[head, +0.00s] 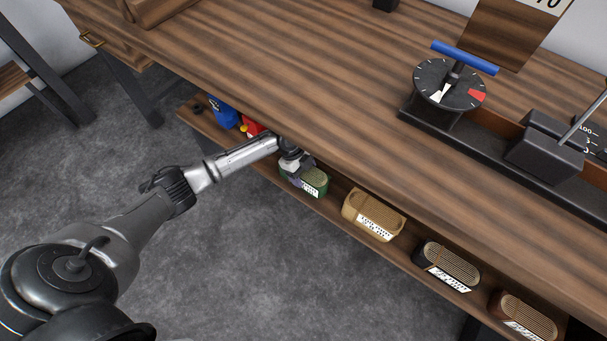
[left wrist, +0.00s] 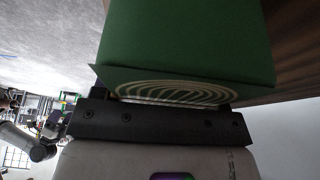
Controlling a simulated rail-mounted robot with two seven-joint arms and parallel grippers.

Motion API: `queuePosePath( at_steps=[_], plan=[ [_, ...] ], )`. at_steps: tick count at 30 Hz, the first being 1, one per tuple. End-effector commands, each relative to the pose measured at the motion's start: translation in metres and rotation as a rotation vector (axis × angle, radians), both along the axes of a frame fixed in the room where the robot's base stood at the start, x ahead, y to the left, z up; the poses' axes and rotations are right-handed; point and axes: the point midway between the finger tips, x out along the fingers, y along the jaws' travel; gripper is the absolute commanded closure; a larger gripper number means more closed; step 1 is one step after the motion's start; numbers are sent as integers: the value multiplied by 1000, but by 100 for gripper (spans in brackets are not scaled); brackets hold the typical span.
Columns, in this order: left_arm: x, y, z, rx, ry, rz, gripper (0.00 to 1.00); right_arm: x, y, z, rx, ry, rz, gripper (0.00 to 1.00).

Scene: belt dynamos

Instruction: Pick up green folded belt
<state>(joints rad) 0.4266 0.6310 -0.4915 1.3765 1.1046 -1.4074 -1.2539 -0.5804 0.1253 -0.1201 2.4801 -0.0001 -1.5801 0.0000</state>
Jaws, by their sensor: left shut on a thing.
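The green folded belt (head: 312,183) sits on the low shelf under the bench edge in the head view, with a white label on its front. My left gripper (head: 297,176) is at its left end, shut on it. In the left wrist view the green belt package (left wrist: 185,45) fills the upper middle, with pale curved lines on its near face. The gripper (left wrist: 165,110) lies right against that face; its fingertips are not clearly seen. My right gripper is not in view.
On the same shelf to the right are a tan belt (head: 374,214), a black belt (head: 447,265) and a brown belt (head: 524,316). Blue (head: 222,110) and red (head: 252,127) items stand to the left. The bench top (head: 330,90) overhangs the shelf.

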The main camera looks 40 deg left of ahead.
Motion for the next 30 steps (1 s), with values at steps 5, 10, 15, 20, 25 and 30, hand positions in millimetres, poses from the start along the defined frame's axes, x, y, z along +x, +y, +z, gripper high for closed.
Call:
queuePosePath(
  at_steps=[5, 10, 15, 20, 25, 30],
  plan=[
    [0, 0, 0, 0, 0, 0, 70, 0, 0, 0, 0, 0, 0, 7],
    [0, 0, 0, 0, 0, 0, 87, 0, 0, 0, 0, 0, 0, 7],
    [1, 0, 2, -2, -3, 0, 88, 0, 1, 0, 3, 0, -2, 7],
    [1, 0, 3, -2, -3, 0, 88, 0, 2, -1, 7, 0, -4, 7],
    [1, 0, 13, -2, -5, 0, 88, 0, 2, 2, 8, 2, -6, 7],
    [1, 0, 31, -3, -5, -1, 88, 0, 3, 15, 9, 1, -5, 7]
  ],
)
